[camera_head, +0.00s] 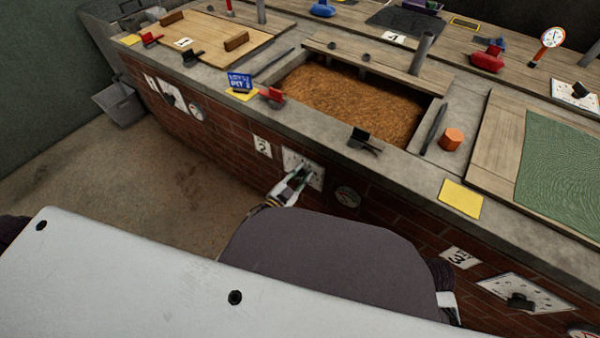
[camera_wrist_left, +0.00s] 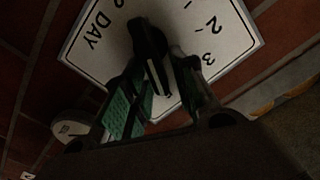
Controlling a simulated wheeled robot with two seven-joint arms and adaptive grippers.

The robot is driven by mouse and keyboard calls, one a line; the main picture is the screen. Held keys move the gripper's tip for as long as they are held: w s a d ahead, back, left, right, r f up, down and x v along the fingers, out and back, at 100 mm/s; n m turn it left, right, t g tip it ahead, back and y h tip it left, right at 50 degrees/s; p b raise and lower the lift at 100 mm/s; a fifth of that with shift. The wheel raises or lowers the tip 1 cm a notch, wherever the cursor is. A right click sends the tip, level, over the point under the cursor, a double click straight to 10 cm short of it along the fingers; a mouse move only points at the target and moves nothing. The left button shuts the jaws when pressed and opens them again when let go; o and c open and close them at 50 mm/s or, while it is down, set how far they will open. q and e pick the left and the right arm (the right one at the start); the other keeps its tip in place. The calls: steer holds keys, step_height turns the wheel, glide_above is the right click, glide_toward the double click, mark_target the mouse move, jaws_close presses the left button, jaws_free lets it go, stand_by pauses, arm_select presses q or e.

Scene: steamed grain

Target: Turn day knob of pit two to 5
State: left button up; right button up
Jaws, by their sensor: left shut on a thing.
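The pit two dial plate (camera_head: 311,163) is a white plate on the brick front wall, right of the sign marked 2 (camera_head: 262,146). In the left wrist view the plate (camera_wrist_left: 87,58) shows the word DAY and the figures 2 and 3. Its black knob (camera_wrist_left: 148,40) stands between the green-padded fingers of my left gripper (camera_wrist_left: 163,88), which is shut on it. In the head view my left gripper (camera_head: 298,174) covers the knob and part of the plate. The figure at the knob's lower end is too hidden to read.
A round gauge (camera_head: 347,196) sits on the wall right of the plate; a gauge also shows in the wrist view (camera_wrist_left: 70,128). Above, the concrete ledge holds a black clamp (camera_head: 362,139) and a red one (camera_head: 272,96). Pit three's dial (camera_head: 540,298) is further right. Open floor lies left.

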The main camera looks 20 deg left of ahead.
arm_select(q)
steer(key=shift+f, duration=0.1)
stand_by(0.3)
steer(key=o, duration=0.7)
steer(key=shift+s+a, duration=0.1)
steer(key=shift+s, duration=0.05)
steer(key=v, duration=1.1)
steer(key=shift+s, duration=0.35)
steer(key=shift+a, duration=0.1)
stand_by(0.4)
